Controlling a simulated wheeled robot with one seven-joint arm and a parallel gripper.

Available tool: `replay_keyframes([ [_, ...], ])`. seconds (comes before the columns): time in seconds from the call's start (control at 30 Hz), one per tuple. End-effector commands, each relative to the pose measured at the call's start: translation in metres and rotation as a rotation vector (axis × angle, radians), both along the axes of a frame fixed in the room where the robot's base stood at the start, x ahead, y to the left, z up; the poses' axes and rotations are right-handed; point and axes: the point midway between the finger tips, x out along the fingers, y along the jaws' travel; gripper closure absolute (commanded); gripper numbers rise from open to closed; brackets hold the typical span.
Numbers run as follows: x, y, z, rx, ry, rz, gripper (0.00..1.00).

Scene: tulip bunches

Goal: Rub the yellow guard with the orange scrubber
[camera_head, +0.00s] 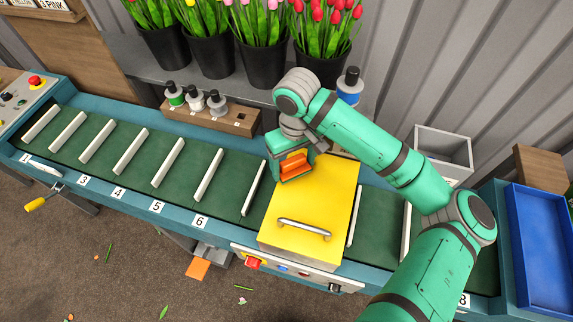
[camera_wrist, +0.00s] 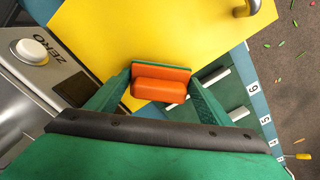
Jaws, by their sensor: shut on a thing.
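The yellow guard (camera_head: 315,207) is a box-like cover with a metal handle, standing over the green conveyor belt. In the wrist view its yellow top (camera_wrist: 150,32) fills the upper part. My gripper (camera_head: 291,164) is at the guard's back left corner. It is shut on the orange scrubber (camera_head: 296,165), an orange block with a green layer along one side. In the wrist view the scrubber (camera_wrist: 159,90) sits between my two green fingers, near the guard's edge. I cannot tell whether the scrubber touches the guard.
The conveyor (camera_head: 131,152) has white dividers and numbered labels. Behind it stand a wooden rack (camera_head: 208,119) with small bottles, a blue-labelled bottle (camera_head: 349,87) and black tulip buckets (camera_head: 209,60). A blue bin (camera_head: 540,248) is at the right.

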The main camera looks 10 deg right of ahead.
Motion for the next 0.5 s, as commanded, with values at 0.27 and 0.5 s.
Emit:
replay_keyframes([
  [0.27,0.001,0.002,0.034,-0.002,-0.005,0.007,0.47],
  [0.5,0.002,0.004,0.056,-0.002,-0.005,0.011,0.47],
])
